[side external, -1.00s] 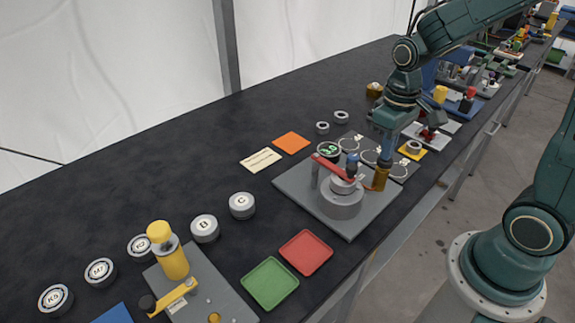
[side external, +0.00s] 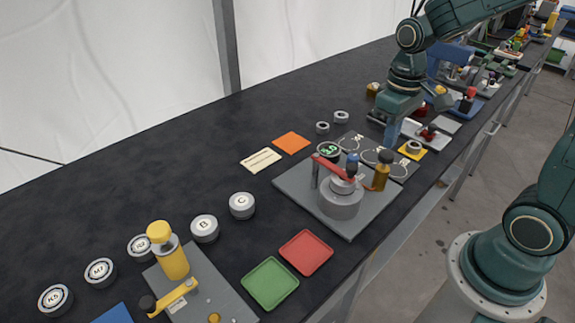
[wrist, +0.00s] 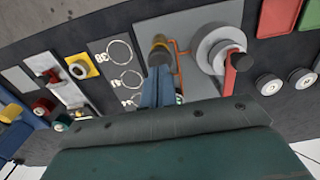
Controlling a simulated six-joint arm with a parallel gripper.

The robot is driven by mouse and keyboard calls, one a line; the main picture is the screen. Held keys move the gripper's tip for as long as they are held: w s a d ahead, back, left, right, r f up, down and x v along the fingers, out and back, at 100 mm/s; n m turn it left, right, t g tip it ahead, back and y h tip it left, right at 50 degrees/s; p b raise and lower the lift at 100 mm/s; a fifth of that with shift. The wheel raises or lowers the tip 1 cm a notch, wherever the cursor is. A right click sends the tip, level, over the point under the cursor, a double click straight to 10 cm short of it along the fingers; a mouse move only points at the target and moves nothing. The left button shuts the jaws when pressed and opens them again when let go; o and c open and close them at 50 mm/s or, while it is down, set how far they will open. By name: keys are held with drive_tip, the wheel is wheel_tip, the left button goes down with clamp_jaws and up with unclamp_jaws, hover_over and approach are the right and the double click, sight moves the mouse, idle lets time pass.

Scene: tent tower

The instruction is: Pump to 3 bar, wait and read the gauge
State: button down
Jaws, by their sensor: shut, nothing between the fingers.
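A red tray (side external: 306,252) and a green tray (side external: 270,284) lie in front. Round labelled weights, including B (side external: 204,228) and C (side external: 241,205), stand to the left. A yellow press (side external: 173,262) is at front left. Other fixtures crowd the far right; the back left table is clear.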

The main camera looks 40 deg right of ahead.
sight(387, 153)
drive_tip(key=shift+f, duration=0.2)
drive_tip(key=shift+f, duration=1.8)
drive_tip(key=shift+r, duration=2)
drive_tip(key=shift+f, duration=0.25)
drive_tip(key=shift+f, duration=1.75)
drive_tip(key=shift+r, duration=2)
